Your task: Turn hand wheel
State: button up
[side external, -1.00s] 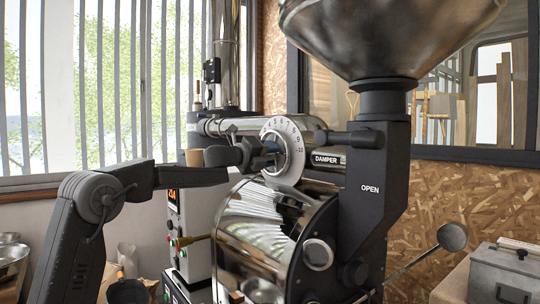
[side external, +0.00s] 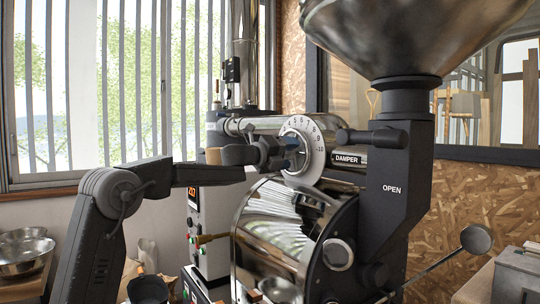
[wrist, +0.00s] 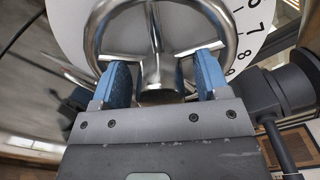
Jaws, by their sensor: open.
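The hand wheel (wrist: 157,72) is a shiny metal ring with spokes and a round hub, in the wrist view. It sits in front of a white numbered dial (wrist: 258,20), which faces the side view as a white disc (side external: 318,152) beside the DAMPER label. My gripper (wrist: 162,78) is open, its blue-padded fingers on either side of the hub and among the spokes. I cannot tell whether the pads touch the metal. In the side view my gripper (side external: 291,152) is right at the dial, and the wheel is mostly hidden behind it.
The roaster's shiny drum (side external: 275,225) is just below the dial. A black chute (side external: 405,190) marked OPEN and a large hopper (side external: 410,35) stand to the right. A control box (side external: 208,230) is behind my arm. Metal bowls (side external: 24,258) sit at far left.

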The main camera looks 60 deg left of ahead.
jog(key=s, duration=1.3)
jog(key=s+d+f+m+g+h, duration=0.2)
jog(key=s+d+f+m+g, duration=0.15)
jog(key=d+m, duration=0.5)
jog(key=s+d+f+m+g+h, duration=0.1)
jog(key=s+d+f+m+g, duration=0.1)
jog(key=d+f+m, duration=0.45)
jog(key=s+d+f+m+g+h, duration=0.25)
jog(key=d+m, duration=0.55)
jog(key=m, duration=0.4)
jog(key=s+d+f+m+g+y, duration=0.2)
jog(key=s+f+m+g+y, duration=0.2)
jog(key=s+f+m, duration=0.9)
jog(key=s+m+y, duration=0.1)
jog(key=m, duration=0.6)
jog(key=shift+y, duration=0.25)
jog(key=shift+c, duration=0.5)
